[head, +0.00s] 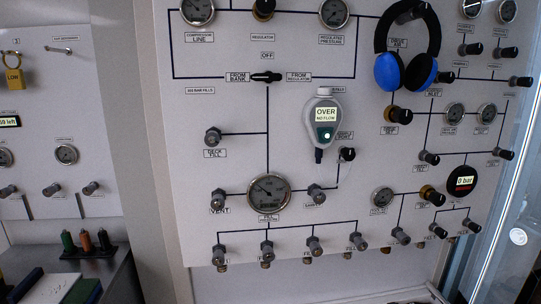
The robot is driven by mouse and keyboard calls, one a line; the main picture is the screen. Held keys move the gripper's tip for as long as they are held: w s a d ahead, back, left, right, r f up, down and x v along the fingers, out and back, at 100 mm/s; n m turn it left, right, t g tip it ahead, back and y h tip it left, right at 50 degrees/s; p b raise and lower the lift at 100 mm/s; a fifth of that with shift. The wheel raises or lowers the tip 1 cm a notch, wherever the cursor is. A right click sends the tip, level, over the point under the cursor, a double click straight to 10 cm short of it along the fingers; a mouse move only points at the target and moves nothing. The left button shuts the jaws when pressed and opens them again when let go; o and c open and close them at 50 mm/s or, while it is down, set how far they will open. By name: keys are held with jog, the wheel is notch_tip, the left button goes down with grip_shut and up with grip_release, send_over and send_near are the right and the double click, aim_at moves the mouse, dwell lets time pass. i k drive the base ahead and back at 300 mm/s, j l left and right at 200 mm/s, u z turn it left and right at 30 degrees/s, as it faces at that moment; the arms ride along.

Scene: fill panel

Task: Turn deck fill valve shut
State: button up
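The deck fill valve (213,137) is a small dark grey knob on the white panel, left of centre. A label reading DECK FILL (212,154) sits just below it. A dark line runs right from the valve to the vertical line under the OFF selector (266,77). Whether the valve is open or shut cannot be told from its look. My gripper is not in view, and nothing covers the valve.
A handheld meter (325,125) reading OVER hangs right of the valve. Blue headphones (406,68) hang upper right. A large gauge (269,193) and the vent knob (219,202) are below. The panel around the valve is clear. A grey bench (115,275) stands lower left.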

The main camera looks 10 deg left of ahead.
aim_at(212, 140)
jog(key=u, duration=0.75)
jog(key=i+j+z, duration=0.15)
jog(key=i+j, duration=0.15)
jog(key=j, duration=0.15)
